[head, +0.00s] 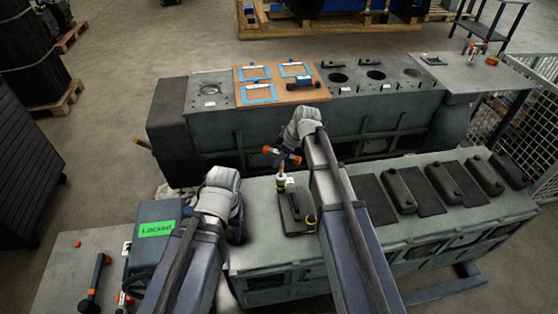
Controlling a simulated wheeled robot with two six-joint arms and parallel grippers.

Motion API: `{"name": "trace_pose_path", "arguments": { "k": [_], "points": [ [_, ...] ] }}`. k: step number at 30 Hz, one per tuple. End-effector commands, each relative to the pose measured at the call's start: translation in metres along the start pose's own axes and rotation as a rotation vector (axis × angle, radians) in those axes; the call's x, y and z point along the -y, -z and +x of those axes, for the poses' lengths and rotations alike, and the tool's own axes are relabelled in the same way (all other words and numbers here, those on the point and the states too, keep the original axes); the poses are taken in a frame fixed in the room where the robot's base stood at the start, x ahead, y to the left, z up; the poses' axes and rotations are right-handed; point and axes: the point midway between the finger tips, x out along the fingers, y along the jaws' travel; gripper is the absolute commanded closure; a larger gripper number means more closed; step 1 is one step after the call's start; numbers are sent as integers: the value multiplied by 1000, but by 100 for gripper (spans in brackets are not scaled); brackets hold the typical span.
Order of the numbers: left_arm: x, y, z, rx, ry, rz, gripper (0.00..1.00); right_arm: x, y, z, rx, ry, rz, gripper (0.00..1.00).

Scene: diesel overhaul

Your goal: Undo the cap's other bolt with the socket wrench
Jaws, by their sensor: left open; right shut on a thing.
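The socket wrench (280,161), with orange handle ends and a dark shaft, stands roughly upright over the front engine block. My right gripper (291,152) is shut on it near its top, partly hidden by my wrist. The wrench's lower end is at a yellow-ringed bolt (281,186) at the far left corner of the dark cap (295,212); I cannot tell whether the socket is fully seated. Another yellow-ringed bolt (311,219) shows at the cap's near right, beside my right arm. My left gripper (237,230) is open, low at the block's left end, its fingers mostly hidden.
Several dark covers (398,190) and pads line the block's right side. A second block (358,112) with a brown board (275,86) stands behind.

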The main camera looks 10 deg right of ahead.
Motion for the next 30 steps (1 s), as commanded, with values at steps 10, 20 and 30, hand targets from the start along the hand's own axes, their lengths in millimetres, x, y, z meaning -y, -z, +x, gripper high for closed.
{"name": "trace_pose_path", "arguments": {
  "k": [10, 20, 30],
  "points": [
    [0, 0, 0, 0, 0, 0, 40, -2, 0, 0, -1, -101, 249, 100],
    [0, 0, 0, 0, 0, 0, 40, -5, 0, 0, 0, -189, 465, 100],
    [0, 0, 0, 0, 0, 0, 40, -6, 0, 0, 0, -215, 532, 100]
  ]
}}
